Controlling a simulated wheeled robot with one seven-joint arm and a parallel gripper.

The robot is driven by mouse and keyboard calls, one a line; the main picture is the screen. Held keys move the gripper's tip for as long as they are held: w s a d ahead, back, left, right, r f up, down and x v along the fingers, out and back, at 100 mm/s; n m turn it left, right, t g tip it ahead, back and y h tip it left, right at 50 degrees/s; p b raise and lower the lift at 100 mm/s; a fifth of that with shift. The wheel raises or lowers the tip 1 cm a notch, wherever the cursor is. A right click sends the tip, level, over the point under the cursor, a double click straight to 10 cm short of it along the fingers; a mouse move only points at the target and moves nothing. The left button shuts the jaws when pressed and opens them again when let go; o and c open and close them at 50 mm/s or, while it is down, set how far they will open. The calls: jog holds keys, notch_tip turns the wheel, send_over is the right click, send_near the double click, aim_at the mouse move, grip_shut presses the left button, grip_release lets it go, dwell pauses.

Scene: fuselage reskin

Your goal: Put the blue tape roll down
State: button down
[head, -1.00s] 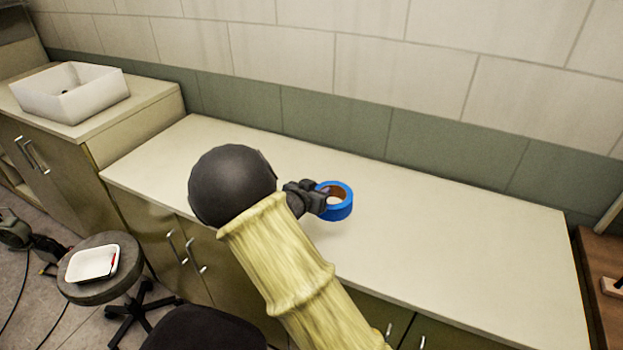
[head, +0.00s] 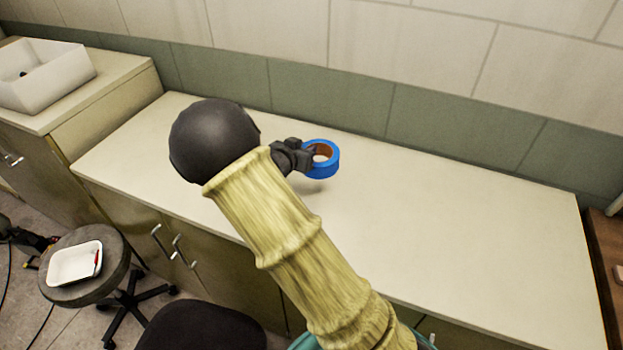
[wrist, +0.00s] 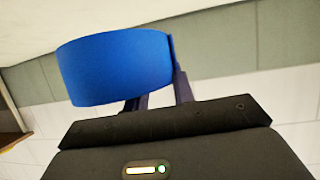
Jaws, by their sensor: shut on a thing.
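The blue tape roll (head: 323,170) has a brown core and is held over the pale countertop (head: 450,240). A soft shadow shows on the counter below it, so it seems a little above the surface. My gripper (head: 306,157) is shut on the roll's left side in the head view. In the wrist view the roll (wrist: 115,68) fills the upper left, with my gripper's fingers (wrist: 160,95) at its lower right edge. The finger contact on the roll's wall is partly hidden.
The counter is bare around the roll, with a tiled wall (head: 400,50) behind it. A white sink (head: 50,85) stands on the left cabinet. A stool (head: 115,270) with a white tray (head: 75,263) and a dark seat (head: 200,330) are in front.

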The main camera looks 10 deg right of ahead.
notch_tip(320, 180, down, 6)
jog(key=shift+w+f, duration=0.15)
dwell(0.3)
jog(key=shift+f, duration=1.85)
jog(key=c, duration=1.1)
grip_release()
jog(key=shift+c, duration=0.2)
jog(key=shift+s+a, duration=0.1)
jog(key=shift+s, duration=0.1)
jog(key=v, duration=1.2)
jog(key=shift+b, duration=0.35)
